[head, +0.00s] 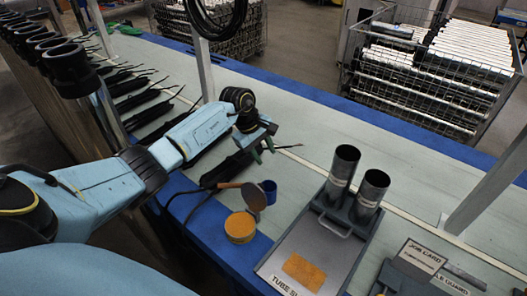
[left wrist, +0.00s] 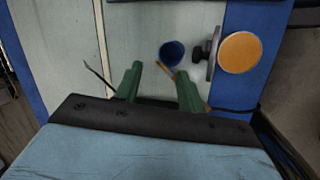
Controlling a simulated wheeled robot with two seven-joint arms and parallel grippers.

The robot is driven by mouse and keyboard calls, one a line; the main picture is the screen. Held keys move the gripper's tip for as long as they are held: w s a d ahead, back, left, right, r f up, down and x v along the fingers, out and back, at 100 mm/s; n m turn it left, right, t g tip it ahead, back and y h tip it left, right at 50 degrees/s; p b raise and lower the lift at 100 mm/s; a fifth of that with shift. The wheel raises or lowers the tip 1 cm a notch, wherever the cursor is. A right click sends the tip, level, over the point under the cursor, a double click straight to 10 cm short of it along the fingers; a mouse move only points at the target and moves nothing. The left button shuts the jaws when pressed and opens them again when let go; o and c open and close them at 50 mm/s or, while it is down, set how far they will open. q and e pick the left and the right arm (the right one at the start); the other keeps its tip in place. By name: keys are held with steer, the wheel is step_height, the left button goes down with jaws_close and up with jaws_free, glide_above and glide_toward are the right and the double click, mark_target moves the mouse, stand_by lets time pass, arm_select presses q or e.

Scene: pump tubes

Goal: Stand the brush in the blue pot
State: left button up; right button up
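The blue pot (head: 268,188) stands on the bench, and the left wrist view shows it from above (left wrist: 172,53), just beyond the fingertips. A thin brown stick, apparently the brush (left wrist: 165,69), lies close to the pot in that view and passes behind the right-hand finger. Its brown handle (head: 229,185) seems to show left of the disc in the head view; the disc hides part of it. My left gripper (head: 263,149) has its two green fingers (left wrist: 158,72) apart with nothing held between them. My right gripper is not in view.
A grey tray (head: 325,245) with two dark tubes is to the right. Dark pump tubes (head: 140,98) lie behind my arm. Posts rise from the bench.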

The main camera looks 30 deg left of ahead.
arm_select(q)
steer(key=v, duration=1.2)
steer(key=shift+r+p, duration=0.4)
steer(key=shift+p, duration=0.05)
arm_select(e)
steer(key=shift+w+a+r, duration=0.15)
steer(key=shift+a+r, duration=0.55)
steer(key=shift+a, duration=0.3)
arm_select(q)
steer(key=shift+d, duration=0.1)
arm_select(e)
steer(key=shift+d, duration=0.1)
